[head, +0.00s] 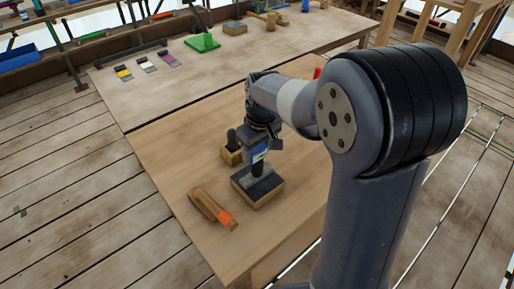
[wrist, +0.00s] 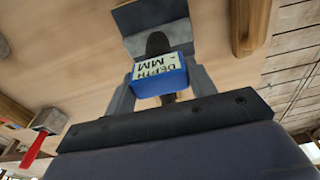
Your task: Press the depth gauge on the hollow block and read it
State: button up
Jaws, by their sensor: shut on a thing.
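My gripper (head: 259,158) is shut on the blue depth gauge (wrist: 158,80), with one grey finger on each side of it. Its pale face reads "DEPTH" and "- MM", upside down in the wrist view, with a dash and no number. The gauge's dark lower end points down at a block with a dark grey top and wooden sides (head: 268,194), which I take as the hollow block. The block's grey top also shows in the wrist view (wrist: 135,20). Whether the gauge touches it I cannot tell. Any hollow is hidden.
A wooden piece with an orange end (head: 208,204) lies left of the block. A small wooden holder with a dark rounded thing (head: 231,150) stands close behind. A green piece (head: 203,43) and several coloured tags lie on the far table.

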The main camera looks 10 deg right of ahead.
jog(key=shift+f, duration=0.55)
dwell(1.0)
jog(key=shift+r+p, duration=1.9)
jog(key=shift+r, duration=0.75)
jog(key=shift+f, duration=0.2)
jog(key=shift+f+b, duration=1.75)
jog(key=shift+f, duration=0.5)
jog(key=o, duration=1.2)
jog(key=shift+c, duration=0.2)
